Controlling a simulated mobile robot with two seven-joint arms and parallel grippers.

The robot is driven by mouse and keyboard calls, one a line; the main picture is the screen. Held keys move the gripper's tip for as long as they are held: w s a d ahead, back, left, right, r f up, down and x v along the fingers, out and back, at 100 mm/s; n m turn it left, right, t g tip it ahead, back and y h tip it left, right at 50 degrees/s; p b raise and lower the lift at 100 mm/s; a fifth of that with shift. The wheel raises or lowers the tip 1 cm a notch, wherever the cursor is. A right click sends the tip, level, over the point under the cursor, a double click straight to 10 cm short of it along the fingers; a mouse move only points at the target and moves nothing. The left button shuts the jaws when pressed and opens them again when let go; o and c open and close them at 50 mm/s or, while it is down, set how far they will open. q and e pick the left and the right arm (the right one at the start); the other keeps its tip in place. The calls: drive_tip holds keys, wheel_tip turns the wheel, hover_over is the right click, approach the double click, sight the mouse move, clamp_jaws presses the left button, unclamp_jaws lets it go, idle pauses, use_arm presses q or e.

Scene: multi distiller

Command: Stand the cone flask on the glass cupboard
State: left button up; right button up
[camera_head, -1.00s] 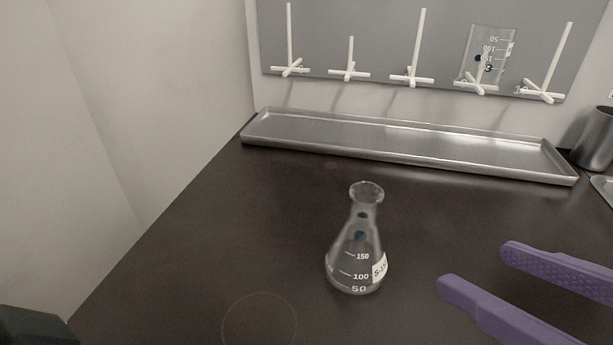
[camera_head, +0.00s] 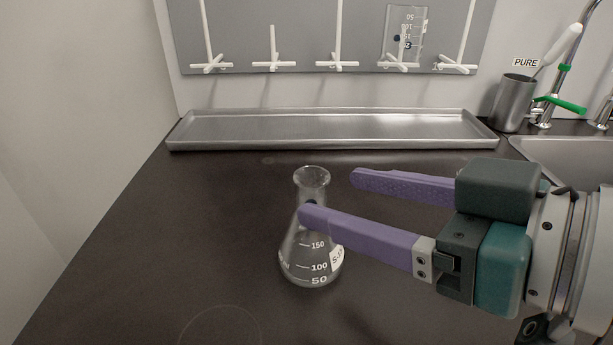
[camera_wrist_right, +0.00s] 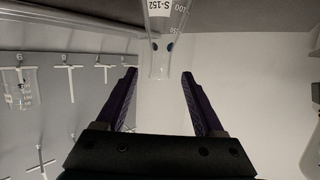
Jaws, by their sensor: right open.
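The clear glass cone flask (camera_head: 313,262) stands upright on the dark worktop in the head view, with white volume marks and a label. My right gripper (camera_head: 330,195) comes in from the right with its purple fingers open. The nearer finger's tip overlaps the flask's neck in the picture; the farther finger's tip lies to the right of and behind the neck. In the right wrist view the flask (camera_wrist_right: 168,20) shows beyond the open fingers (camera_wrist_right: 165,75), its neck lying between their directions. My left gripper is not in view. No glass cupboard shows.
A long metal tray (camera_head: 330,128) lies along the back wall. Above it a grey peg board (camera_head: 300,40) holds a beaker (camera_head: 405,32). A metal cup (camera_head: 513,105) and a sink (camera_head: 570,150) are at the right. The worktop left of the flask is clear.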

sight(323, 191)
drive_tip(key=x, duration=0.5)
drive_tip(key=shift+a+b, duration=0.1)
drive_tip(key=shift+b, duration=0.3)
clamp_jaws()
idle(1.0)
